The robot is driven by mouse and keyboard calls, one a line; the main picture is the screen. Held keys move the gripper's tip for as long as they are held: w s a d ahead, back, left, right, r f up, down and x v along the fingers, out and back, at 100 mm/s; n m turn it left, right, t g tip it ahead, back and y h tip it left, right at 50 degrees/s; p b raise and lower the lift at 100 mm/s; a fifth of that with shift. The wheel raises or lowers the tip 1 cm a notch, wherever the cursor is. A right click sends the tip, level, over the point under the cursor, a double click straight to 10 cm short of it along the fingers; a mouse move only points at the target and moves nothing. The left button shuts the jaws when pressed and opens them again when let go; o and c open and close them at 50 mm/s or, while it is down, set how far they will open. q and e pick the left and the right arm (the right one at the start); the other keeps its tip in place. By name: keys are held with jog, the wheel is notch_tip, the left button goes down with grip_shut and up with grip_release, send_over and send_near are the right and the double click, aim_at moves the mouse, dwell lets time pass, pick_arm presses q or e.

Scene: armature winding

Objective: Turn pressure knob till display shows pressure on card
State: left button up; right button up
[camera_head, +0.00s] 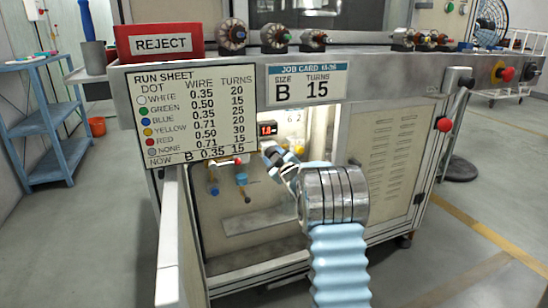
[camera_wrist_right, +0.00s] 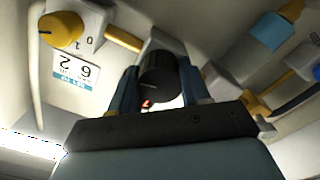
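My right gripper (camera_head: 277,152) reaches into the open bay under the bench. In the right wrist view its two dark blue fingers (camera_wrist_right: 158,90) lie on both sides of the black pressure knob (camera_wrist_right: 158,78) and seem closed on it. The red-digit display (camera_head: 267,129) is small in the head view and seems to read about 1.8. Only a bit of the display (camera_wrist_right: 147,104) shows below the knob in the wrist view. The pressure card (camera_wrist_right: 76,70) appears upside down there and reads 6 2, with any point unclear. My left gripper is not in view.
A yellow knob (camera_wrist_right: 61,30) marked 0 and 1 sits beside the card. Blue and yellow fittings (camera_wrist_right: 268,32) and pipes crowd the bay. The run sheet (camera_head: 192,115) and job card (camera_head: 306,83) hang in front, above the opening. A vented cabinet panel (camera_head: 390,160) stands at right.

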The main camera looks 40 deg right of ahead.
jog(key=c, duration=0.3)
jog(key=m+b, duration=0.2)
jog(key=m, duration=0.1)
jog(key=shift+f+m, duration=0.1)
jog(key=shift+m, duration=0.3)
jog(key=m+b, duration=0.1)
jog(key=m, duration=0.3)
jog(key=shift+m, duration=0.3)
jog(key=m, duration=0.5)
jog(key=shift+m, duration=0.3)
jog(key=m, duration=0.5)
jog(key=shift+m, duration=0.3)
